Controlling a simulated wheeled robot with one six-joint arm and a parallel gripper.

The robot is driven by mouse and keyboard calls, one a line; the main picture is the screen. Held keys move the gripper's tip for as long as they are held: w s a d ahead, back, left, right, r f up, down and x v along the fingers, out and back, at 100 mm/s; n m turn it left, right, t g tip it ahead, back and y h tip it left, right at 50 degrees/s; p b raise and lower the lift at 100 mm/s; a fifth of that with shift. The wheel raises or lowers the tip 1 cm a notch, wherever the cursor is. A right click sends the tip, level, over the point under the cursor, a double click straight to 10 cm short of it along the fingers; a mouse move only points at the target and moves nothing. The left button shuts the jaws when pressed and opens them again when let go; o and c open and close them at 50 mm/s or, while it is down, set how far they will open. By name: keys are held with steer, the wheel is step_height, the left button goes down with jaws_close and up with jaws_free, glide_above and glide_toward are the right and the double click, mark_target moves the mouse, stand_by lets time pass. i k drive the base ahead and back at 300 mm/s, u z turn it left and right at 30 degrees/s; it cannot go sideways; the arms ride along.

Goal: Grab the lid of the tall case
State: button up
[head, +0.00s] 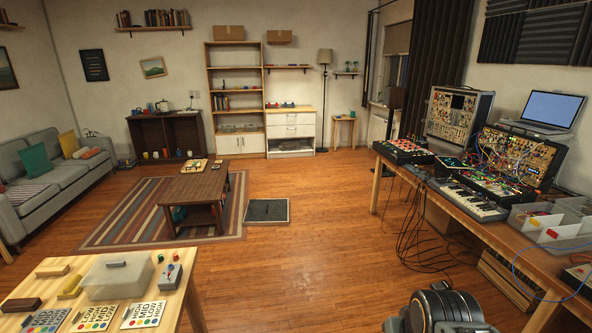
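A tall synth case (455,118) stands upright at the back of the desk on the right. Its front is uncovered and shows a panel of knobs and a small dark screen. No lid is on its front. A flat, dark, shallow piece with a pale rim (267,211) lies on the wooden floor mid-room, beside the rug; it looks like a case lid, but I cannot tell for sure. A lower case with patch cables (513,160) stands on the desk to the right of the tall one. My gripper is not in view; only part of my arm shows at the bottom edge.
The desk (535,262) runs along the right, with a keyboard (468,200), laptop (548,112) and clear bins (550,222). Cables (412,235) hang to the floor. A low table (195,186) stands on a striped rug (110,230). A front-left table holds cards. Central floor is open.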

mark_target(259, 212)
steer(key=u, duration=0.6)
steer(key=i, duration=2.25)
steer(key=u, duration=0.45)
steer(key=i, duration=2.4)
steer(key=z, duration=0.45)
steer(key=i, duration=1.65)
steer(key=z, duration=0.35)
